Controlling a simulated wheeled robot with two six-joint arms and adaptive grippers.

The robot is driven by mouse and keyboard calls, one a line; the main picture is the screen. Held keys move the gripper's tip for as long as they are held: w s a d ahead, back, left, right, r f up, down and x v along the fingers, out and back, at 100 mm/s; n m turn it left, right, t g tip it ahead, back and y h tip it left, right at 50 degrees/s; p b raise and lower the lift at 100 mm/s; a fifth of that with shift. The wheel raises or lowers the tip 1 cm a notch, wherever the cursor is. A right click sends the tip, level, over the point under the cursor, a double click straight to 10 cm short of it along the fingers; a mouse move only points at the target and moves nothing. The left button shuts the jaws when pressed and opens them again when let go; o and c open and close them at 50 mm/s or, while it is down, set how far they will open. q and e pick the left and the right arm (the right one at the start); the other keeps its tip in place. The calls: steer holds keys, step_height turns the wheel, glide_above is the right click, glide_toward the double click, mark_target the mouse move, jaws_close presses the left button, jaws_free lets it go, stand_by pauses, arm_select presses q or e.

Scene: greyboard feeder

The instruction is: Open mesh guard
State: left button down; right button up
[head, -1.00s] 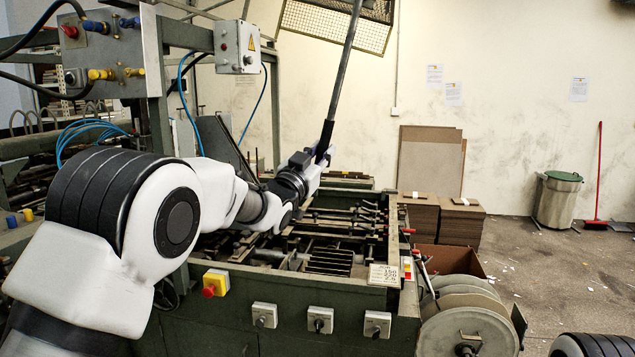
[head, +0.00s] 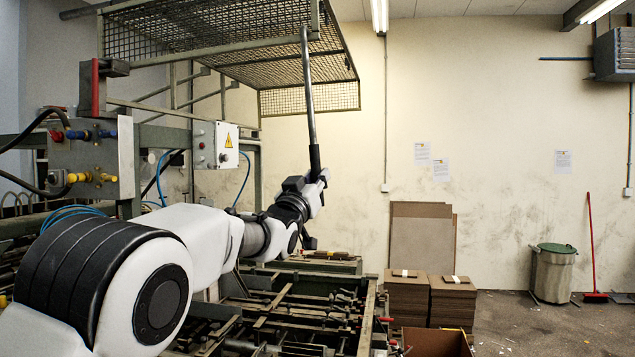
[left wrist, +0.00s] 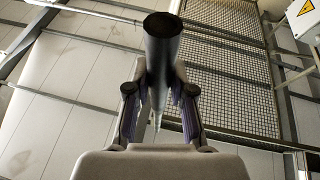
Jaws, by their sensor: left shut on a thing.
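The mesh guard (head: 225,45) is a dark wire-mesh panel in a grey-green frame. It stands raised above the machine at the top of the head view, and its mesh also fills the right of the left wrist view (left wrist: 235,85). A long grey handle bar (head: 309,95) with a black grip hangs from its front edge. My left gripper (head: 318,183) is shut on the grip near the bar's lower end. In the left wrist view the bar (left wrist: 162,60) runs between the two fingers. My right gripper is not in view.
The open machine bed (head: 290,310) lies below. Board stacks (head: 408,300), a bin (head: 553,272) and a red broom (head: 592,245) stand at the right.

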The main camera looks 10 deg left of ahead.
arm_select(q)
steer(key=shift+f, duration=0.2)
steer(key=c, duration=1.1)
jaws_free()
steer(key=shift+w, duration=0.1)
steer(key=shift+o, duration=0.5)
steer(key=shift+w+f, duration=0.15)
steer(key=shift+w, duration=0.25)
steer(key=shift+s, duration=0.25)
steer(key=shift+s, duration=0.1)
steer(key=v, duration=1.1)
steer(key=shift+s, duration=0.35)
steer(key=shift+f, duration=0.1)
